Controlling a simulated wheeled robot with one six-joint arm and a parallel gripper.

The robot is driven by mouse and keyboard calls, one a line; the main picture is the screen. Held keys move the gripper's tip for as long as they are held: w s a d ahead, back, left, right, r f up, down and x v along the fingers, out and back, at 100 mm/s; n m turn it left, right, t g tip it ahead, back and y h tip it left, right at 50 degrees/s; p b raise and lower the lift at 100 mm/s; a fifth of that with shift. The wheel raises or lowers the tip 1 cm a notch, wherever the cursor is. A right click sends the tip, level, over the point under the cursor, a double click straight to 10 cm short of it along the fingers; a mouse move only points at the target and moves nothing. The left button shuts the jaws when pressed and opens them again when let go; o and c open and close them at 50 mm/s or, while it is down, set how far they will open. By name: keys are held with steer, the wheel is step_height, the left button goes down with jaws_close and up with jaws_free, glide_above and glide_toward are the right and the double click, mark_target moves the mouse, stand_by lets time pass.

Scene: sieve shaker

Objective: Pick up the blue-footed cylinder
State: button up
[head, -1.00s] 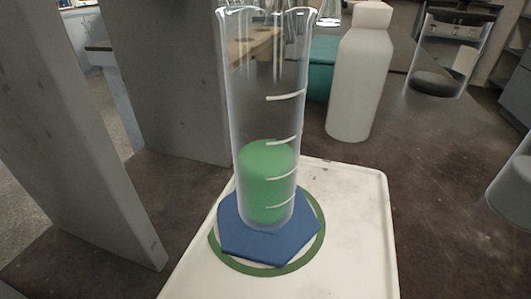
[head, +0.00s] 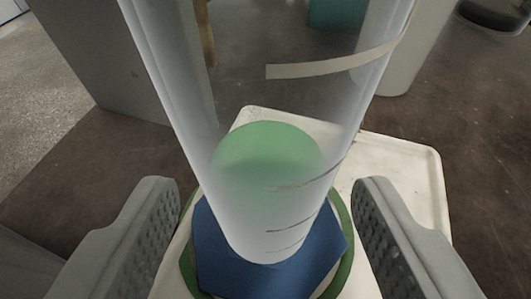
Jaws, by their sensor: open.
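The blue-footed cylinder (head: 268,195) is a clear, upright tube with pale graduation marks and green contents (head: 267,150) low inside. Its blue foot (head: 222,265) rests within a green ring (head: 344,270) on a white tray (head: 412,165). My gripper (head: 268,205) is open, with one grey ridged finger to the left of the tube and one to the right. The tube stands between the fingers in the picture, with a gap visible on each side. The top of the cylinder is out of view.
A white bottle (head: 415,50) stands behind the tray at the upper right. A teal object (head: 336,14) is at the back. Grey upright panels (head: 110,60) stand at the left.

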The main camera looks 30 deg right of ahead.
steer(key=c, duration=1.2)
